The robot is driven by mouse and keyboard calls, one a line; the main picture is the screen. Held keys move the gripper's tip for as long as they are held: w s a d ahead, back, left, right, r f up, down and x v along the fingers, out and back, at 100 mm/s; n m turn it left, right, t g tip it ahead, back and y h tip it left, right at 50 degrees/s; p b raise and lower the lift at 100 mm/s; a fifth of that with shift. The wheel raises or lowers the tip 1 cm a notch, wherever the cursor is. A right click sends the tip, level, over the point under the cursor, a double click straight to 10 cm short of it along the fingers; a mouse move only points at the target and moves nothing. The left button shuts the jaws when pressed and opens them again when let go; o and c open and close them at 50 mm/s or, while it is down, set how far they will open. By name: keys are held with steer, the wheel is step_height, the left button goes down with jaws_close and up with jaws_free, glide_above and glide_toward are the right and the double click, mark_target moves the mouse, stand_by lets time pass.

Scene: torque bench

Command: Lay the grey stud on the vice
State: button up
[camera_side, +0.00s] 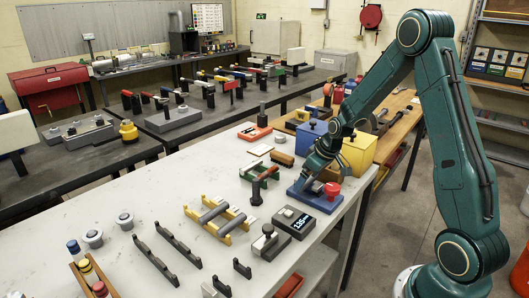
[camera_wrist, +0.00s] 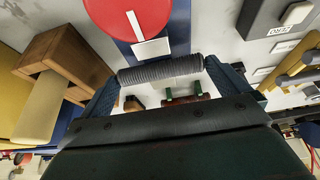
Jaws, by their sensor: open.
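The grey stud (camera_wrist: 160,70), a ribbed rod, lies crosswise between the fingertips of my gripper (camera_wrist: 162,82) in the wrist view. The fingers are open, one near each end of it. In the side view my gripper (camera_side: 308,181) is low over a blue base (camera_side: 300,197) beside a red knob (camera_side: 332,189); I cannot make out the stud there. What looks like the vice, a dark red and green fixture (camera_side: 262,172), stands on the pale bench left of my gripper. Its green parts (camera_wrist: 186,95) show partly behind the gripper in the wrist view.
A grey box with a display (camera_side: 294,221) stands in front of the blue base. Yellow rails with grey rods (camera_side: 217,218) are further left. Blue and yellow bins (camera_side: 357,153) stand close behind my gripper.

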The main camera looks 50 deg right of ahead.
steer(key=v, duration=1.3)
steer(key=shift+s+r, duration=0.15)
steer(key=shift+r, duration=0.15)
steer(key=shift+a, duration=0.1)
steer(key=s+a+r, duration=0.7)
steer(key=a, duration=0.5)
steer(key=s+a, duration=0.3)
steer(key=s, duration=0.3)
steer(key=s+a+r+t, duration=0.1)
steer(key=s+a, duration=0.2)
steer(key=s, duration=0.2)
steer(key=shift+s+a+r, duration=0.3)
steer(key=shift+s+a, duration=0.1)
